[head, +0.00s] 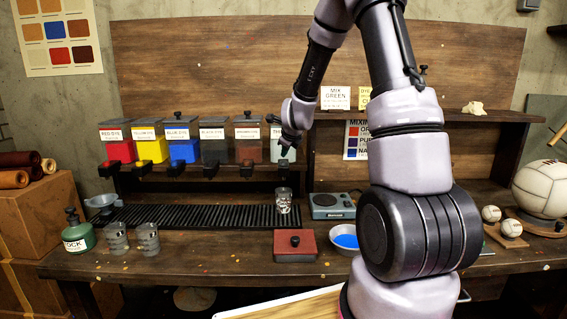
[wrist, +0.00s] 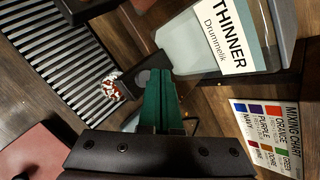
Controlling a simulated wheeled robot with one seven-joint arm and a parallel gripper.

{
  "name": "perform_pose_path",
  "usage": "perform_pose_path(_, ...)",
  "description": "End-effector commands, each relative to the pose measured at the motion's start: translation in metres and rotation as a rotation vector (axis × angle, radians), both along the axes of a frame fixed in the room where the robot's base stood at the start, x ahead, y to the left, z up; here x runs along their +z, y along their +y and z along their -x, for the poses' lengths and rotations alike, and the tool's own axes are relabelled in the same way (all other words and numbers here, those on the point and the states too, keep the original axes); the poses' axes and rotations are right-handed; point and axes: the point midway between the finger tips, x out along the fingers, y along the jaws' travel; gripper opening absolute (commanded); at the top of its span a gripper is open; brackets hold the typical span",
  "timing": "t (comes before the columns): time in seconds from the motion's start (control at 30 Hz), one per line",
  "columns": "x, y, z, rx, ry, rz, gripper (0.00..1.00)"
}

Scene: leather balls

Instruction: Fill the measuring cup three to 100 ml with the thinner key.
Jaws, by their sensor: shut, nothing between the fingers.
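The thinner dispenser (head: 281,143) is the rightmost in the row; its labelled tank (wrist: 222,45) fills the top of the wrist view. A clear, shiny measuring cup (head: 284,201) stands below it on the right end of the black drip grate. Its number and liquid level cannot be read. My gripper (head: 287,152) is at the front of the thinner dispenser. In the wrist view its green fingers (wrist: 159,82) are together and empty, with the tips beside the dark key (wrist: 142,80) under the tank. I cannot tell whether they touch it.
Two more grey cups (head: 117,238) (head: 148,238) stand at the front left. A red box (head: 295,246), a blue-filled bowl (head: 345,241) and a scale (head: 337,204) are near the clear cup. Other dye dispensers, including the brown one (head: 248,142), stand to the left.

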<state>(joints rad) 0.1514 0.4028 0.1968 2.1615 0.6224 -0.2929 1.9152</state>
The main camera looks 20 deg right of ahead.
Motion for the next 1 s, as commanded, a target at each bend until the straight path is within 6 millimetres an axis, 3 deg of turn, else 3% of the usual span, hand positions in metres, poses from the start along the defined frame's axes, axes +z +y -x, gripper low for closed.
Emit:
perform_pose_path(0.5, 0.046, 0.001, 0.0, 0.0, -0.001, 0.0, 0.0)
perform_pose_path(1.0, 0.05, 0.0, 0.0, 0.001, -0.001, 0.0, 0.0)
